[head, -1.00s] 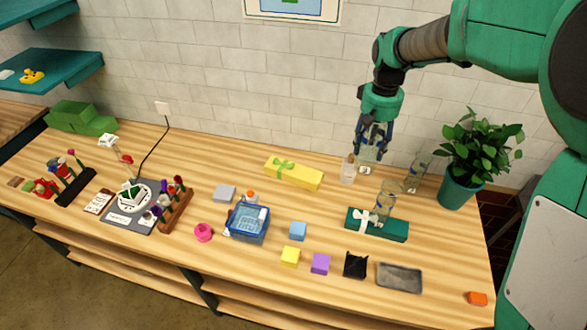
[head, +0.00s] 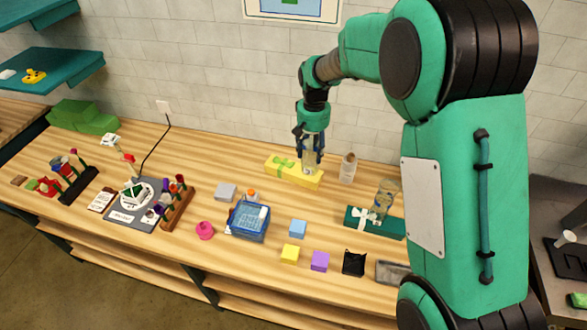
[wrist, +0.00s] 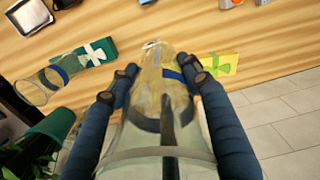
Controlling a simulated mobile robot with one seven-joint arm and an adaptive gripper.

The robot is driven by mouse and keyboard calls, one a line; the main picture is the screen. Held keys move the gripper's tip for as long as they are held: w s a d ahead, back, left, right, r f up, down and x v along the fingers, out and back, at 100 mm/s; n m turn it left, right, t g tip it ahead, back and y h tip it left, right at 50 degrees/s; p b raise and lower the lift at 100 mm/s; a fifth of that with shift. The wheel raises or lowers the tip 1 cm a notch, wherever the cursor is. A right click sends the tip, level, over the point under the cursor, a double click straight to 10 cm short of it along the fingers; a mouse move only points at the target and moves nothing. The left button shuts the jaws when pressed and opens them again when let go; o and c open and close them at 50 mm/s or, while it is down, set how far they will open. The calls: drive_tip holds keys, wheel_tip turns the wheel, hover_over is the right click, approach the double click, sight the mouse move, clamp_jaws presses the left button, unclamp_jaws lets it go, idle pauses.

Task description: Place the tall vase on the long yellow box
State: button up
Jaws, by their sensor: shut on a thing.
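My gripper (head: 311,142) is shut on a clear glass vase (head: 310,162), taken as the tall vase, which hangs below it roughly upright. The long yellow box (head: 281,167) with a green bow lies at the back of the table near the wall. In the head view the vase's lower end overlaps the box's right part; I cannot tell whether they touch. In the wrist view the vase (wrist: 160,152) sits between both fingers (wrist: 160,85), and the yellow box (wrist: 228,62) shows beyond its base, partly hidden by it and a finger.
Another glass vase (head: 387,188) stands on a green box (head: 392,227) with a white bow. A small bottle (head: 347,168) stands right of the yellow box. A grey block (head: 226,191) and a blue basket (head: 249,222) lie in front, left. My arm hides the table's right end.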

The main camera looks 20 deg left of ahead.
wheel_tip(320, 180, down, 12)
drive_tip(key=shift+w+a+r, duration=0.1)
idle(0.5)
drive_tip(key=w+a+p, duration=0.1)
drive_tip(key=w+a, duration=0.2)
drive_tip(key=w, duration=0.4)
drive_tip(key=w+a+f+p, duration=0.1)
drive_tip(key=w+a, duration=0.2)
drive_tip(key=w, duration=0.4)
drive_tip(key=shift+a+f+p, duration=0.25)
drive_tip(key=shift+a+p, duration=0.15)
drive_tip(key=shift+w+f, duration=0.1)
drive_tip(key=shift+f+p, duration=0.5)
drive_tip(key=shift+f, duration=1.15)
drive_tip(key=shift+f, duration=0.15)
